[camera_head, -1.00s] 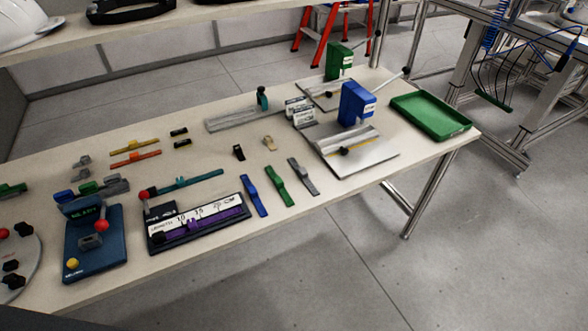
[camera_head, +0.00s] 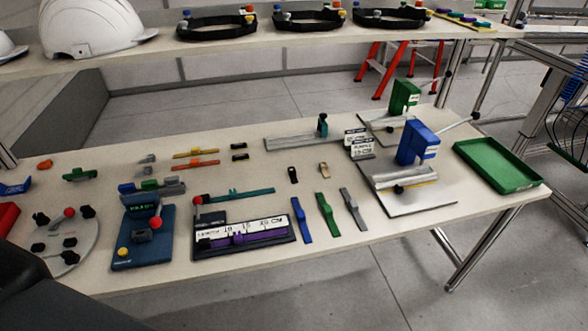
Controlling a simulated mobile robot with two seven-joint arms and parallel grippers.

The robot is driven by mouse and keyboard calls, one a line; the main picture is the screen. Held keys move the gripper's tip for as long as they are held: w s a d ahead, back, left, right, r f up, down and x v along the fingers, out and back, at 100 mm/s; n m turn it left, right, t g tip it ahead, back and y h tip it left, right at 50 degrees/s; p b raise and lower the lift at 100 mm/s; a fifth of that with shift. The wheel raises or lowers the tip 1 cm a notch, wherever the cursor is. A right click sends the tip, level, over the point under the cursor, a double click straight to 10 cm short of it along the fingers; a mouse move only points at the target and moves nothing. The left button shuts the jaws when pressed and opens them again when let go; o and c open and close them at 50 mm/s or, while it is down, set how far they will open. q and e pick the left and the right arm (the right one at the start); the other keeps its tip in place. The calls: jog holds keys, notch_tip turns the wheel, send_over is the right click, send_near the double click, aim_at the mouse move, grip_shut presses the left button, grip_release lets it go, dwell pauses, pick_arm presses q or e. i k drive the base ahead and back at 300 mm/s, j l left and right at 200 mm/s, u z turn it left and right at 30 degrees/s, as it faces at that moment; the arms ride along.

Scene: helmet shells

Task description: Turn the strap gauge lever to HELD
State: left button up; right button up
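The strap gauge (camera_head: 286,238) is a black board with a white centimetre scale, on the front middle of the table. A purple strap (camera_head: 240,239) lies along its scale. A lever with a red knob (camera_head: 198,201) stands at the gauge's left end; its HELD marking is too small to read. Left of it is a blue device (camera_head: 141,251) with a small green-lit display, a red ball and a yellow button. Neither of my grippers is in view.
Blue, green and grey straps (camera_head: 327,215) lie right of the gauge. A round grey plate (camera_head: 75,240) with dark knobs sits at left. Blue and green presses (camera_head: 416,145) and a green tray (camera_head: 500,166) stand at right. A shelf with helmets (camera_head: 92,28) runs above the back.

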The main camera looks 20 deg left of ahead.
aim_at(197, 200)
jog(key=u, duration=1.35)
jog(key=j+u, duration=0.15)
jog(key=j, duration=0.1)
